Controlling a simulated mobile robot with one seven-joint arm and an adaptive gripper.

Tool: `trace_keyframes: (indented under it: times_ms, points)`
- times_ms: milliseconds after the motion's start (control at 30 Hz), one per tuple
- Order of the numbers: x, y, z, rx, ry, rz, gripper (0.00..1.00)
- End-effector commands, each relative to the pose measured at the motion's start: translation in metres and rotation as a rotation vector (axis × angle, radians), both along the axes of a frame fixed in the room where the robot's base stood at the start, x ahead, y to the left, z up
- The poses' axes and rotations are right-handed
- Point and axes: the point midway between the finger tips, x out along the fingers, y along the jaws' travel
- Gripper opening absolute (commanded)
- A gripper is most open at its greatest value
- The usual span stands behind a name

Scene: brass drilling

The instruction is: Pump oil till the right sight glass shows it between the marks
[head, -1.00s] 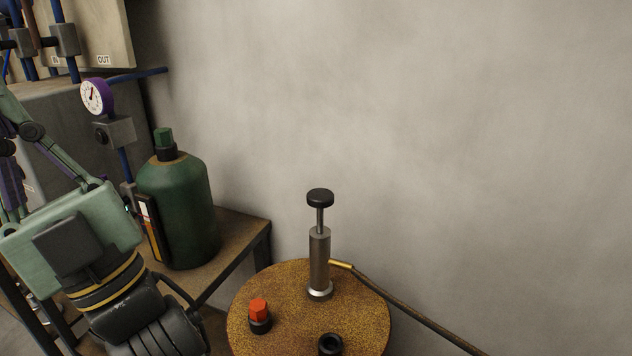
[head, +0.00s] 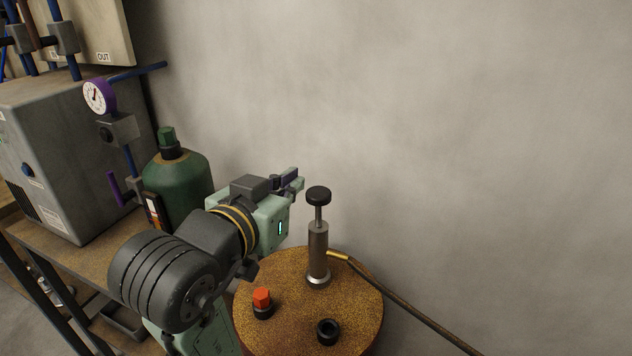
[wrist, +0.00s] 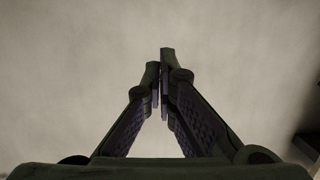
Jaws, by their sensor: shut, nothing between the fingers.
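The hand pump (head: 318,245) stands upright on top of a rusty yellow drum (head: 285,320) in the head view. Its black knob (head: 318,194) is up, with the bare rod showing below it. A hose (head: 410,307) runs from the pump's brass fitting to the lower right. My gripper (head: 296,180) is just left of the knob, apart from it, at about its height in the picture. In the wrist view its fingers (wrist: 160,90) are closed together and empty, with bare wall ahead. A narrow sight glass (head: 153,210) shows beside the green bottle, partly hidden; its oil level is too small to read.
A green bottle (head: 182,180) stands on the bench behind my arm. A purple-rimmed gauge (head: 98,97) and a grey machine (head: 60,150) are at left. A red cap (head: 262,298) and a black open bung (head: 327,330) sit on the drum.

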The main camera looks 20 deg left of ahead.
Motion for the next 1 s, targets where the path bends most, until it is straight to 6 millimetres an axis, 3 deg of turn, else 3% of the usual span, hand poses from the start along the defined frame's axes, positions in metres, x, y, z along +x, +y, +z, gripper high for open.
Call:
trace_keyframes:
  times_ms: [200,367,767,1000]
  points:
    - [0.002,0.0,0.0,-0.001,-0.002,0.0,0.0]
    - [0.017,-0.001,-0.003,-0.004,0.0,-0.002,0.0]
    - [0.1,-0.004,-0.024,0.001,-0.002,-0.001,0.0]
    - [0.1,-0.003,-0.054,-0.001,-0.004,0.002,0.0]
